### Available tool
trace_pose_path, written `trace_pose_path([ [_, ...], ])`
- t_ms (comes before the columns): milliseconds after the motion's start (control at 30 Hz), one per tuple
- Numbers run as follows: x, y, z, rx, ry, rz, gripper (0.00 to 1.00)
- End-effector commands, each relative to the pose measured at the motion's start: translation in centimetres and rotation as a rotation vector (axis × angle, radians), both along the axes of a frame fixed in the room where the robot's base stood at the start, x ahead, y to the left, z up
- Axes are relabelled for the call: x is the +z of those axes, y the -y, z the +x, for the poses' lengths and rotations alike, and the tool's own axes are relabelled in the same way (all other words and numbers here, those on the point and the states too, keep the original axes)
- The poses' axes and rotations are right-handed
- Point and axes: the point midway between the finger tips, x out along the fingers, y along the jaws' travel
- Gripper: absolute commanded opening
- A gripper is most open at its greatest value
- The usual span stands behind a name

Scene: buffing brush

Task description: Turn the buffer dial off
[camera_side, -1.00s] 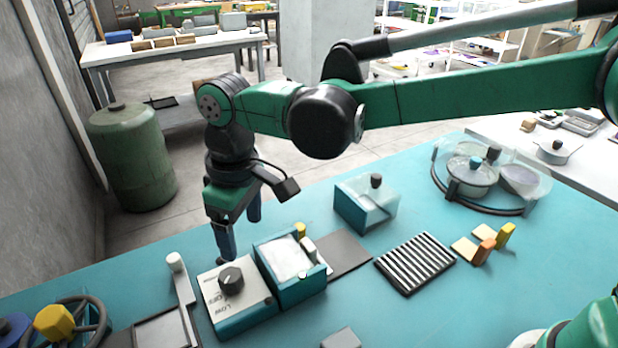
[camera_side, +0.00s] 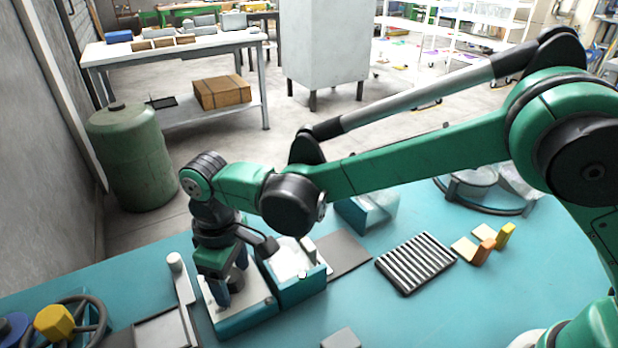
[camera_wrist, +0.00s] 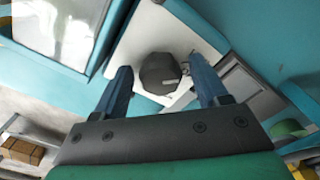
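The buffer dial is a dark, faceted knob (camera_wrist: 160,73) on a white-topped panel (camera_wrist: 130,55) with a teal base. In the side view the panel (camera_side: 252,305) is at the front left of the teal table, and the dial (camera_side: 237,280) is partly hidden by my fingers. My gripper (camera_wrist: 165,85) is open, with its two blue fingers to either side of the dial in the wrist view and a gap on both sides. In the side view my gripper (camera_side: 232,285) is low over the panel. The dial's setting cannot be read now.
A teal box with a clear lid (camera_side: 290,262) stands right beside the panel. A lever with a white knob (camera_side: 175,262) stands to its left. A ribbed grate (camera_side: 415,262) and a grey block (camera_side: 341,338) lie to the right, with bare table between.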

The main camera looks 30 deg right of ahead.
Motion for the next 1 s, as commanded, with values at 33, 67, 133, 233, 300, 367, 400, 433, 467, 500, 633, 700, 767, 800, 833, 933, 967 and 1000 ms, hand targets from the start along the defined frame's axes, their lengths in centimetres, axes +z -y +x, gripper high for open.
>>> trace_pose_path([
  [33, 0.01, 0.0, 0.0, 0.0, 0.0, 0.0, 0.5],
  [67, 0.02, 0.0, 0.0, 0.0, 0.0, 0.0, 0.41],
  [133, 0.02, 0.0, 0.0, 0.0, 0.0, 0.0, 0.21],
  [233, 0.03, 0.0, 0.0, 0.0, 0.0, 0.0, 0.0],
  [300, 0.03, -0.01, -0.01, -0.001, 0.0, 0.0, 0.0],
  [367, 0.04, -0.01, -0.01, -0.004, 0.0, 0.0, 0.0],
  [400, 0.04, -0.01, -0.01, -0.007, 0.0, 0.0, 0.0],
  [433, 0.04, -0.01, -0.01, -0.012, 0.0, 0.0, 0.0],
  [467, 0.04, -0.01, -0.01, -0.017, 0.0, 0.0, 0.0],
  [500, 0.04, -0.01, -0.01, -0.028, 0.0, 0.0, 0.0],
  [633, 0.04, -0.04, -0.02, -0.082, 0.0, 0.0, 0.0],
  [700, 0.04, -0.04, -0.01, -0.125, 0.0, 0.0, 0.0],
  [767, 0.04, -0.06, -0.03, -0.168, 0.0, 0.0, 0.0],
  [800, 0.04, -0.06, -0.03, -0.2, 0.0, 0.0, 0.0],
  [833, 0.04, -0.06, -0.04, -0.224, 0.0, 0.0, 0.0],
  [933, 0.04, -0.08, -0.04, -0.309, 0.0, 0.0, 0.0],
  [967, 0.04, -0.09, -0.04, -0.336, 0.0, 0.0, 0.0],
  [1000, 0.04, -0.1, -0.04, -0.37, 0.0, 0.0, 0.0],
])
